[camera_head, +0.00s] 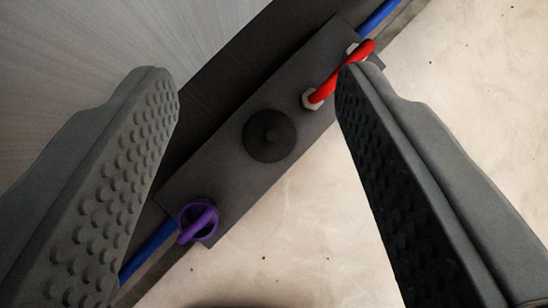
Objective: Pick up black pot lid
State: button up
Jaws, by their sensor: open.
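The black pot lid (269,136) is a small round dark disc with a small knob at its middle. It lies on a long dark grey block (235,165) that runs diagonally across the view. My gripper (250,85) is open, with one textured finger on the left and one on the right. The lid shows in the gap between the fingers, apart from both. No finger touches it. How far the fingertips are above the lid, I cannot tell.
A purple ring-shaped part (199,220) sits at the block's lower left end. A red curved handle (340,73) on pale nuts stands at its upper right, close beside the right fingertip in the picture. A blue bar (148,254) shows past the block's ends. Pale speckled floor (285,240) is clear.

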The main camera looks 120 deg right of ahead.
notch_tip(320, 180, down, 14)
jog(key=s+d+g, duration=0.1)
jog(key=d+g, duration=0.1)
jog(key=d, duration=0.1)
jog(key=g+y, duration=0.1)
jog(key=g, duration=0.1)
send_near(271, 136)
jog(key=x, duration=0.8)
jog(key=shift+f, duration=0.3)
jog(key=c, duration=1.1)
